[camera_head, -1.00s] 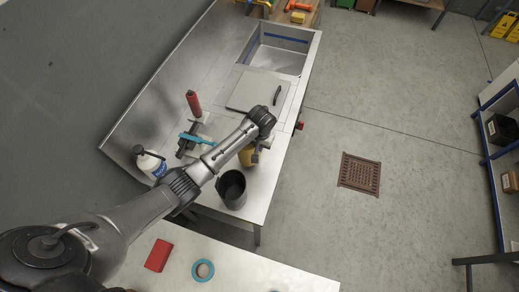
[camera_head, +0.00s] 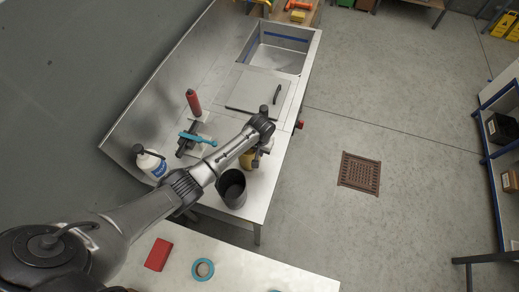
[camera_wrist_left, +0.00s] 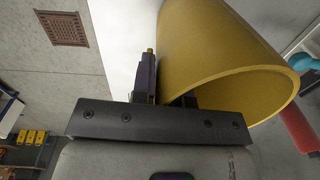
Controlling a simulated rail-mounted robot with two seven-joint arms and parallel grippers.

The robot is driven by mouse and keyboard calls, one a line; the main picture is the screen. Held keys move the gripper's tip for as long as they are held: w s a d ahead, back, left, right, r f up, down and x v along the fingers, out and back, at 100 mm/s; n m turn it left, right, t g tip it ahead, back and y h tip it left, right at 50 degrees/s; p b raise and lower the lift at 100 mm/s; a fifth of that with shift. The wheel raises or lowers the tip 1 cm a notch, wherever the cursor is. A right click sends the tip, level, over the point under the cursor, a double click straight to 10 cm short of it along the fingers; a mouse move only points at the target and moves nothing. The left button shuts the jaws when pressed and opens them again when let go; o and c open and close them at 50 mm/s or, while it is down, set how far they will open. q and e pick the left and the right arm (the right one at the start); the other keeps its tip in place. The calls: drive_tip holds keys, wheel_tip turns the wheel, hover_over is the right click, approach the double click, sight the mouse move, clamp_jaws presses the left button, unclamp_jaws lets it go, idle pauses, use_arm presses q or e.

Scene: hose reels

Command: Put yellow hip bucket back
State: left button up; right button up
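The yellow bucket (camera_head: 247,160) is on the metal bench, mostly hidden behind my left arm in the head view. It fills the upper right of the left wrist view (camera_wrist_left: 215,40), with its round open mouth towards the camera. My left gripper (camera_wrist_left: 168,80) is at the bucket's rim. One dark finger stands just outside the wall; the other is partly hidden at the rim, seemingly on the inner side. The fingers look apart, with a gap wider than the wall. My right gripper is not in view.
A dark open pot (camera_head: 232,188) stands at the bench's near edge, close to my left forearm. A white bottle (camera_head: 151,163), a red bottle (camera_head: 193,102) and a blue-handled tool (camera_head: 197,139) are nearby. A sink (camera_head: 277,52) is at the far end.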

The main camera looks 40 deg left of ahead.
use_arm(q)
drive_tip(key=shift+o, duration=1.3)
drive_tip(key=shift+r, duration=0.1)
wheel_tip(320, 180, up, 12)
drive_tip(key=shift+d+p, duration=0.2)
drive_tip(key=shift+p, duration=0.15)
drive_tip(key=shift+w+r, duration=0.1)
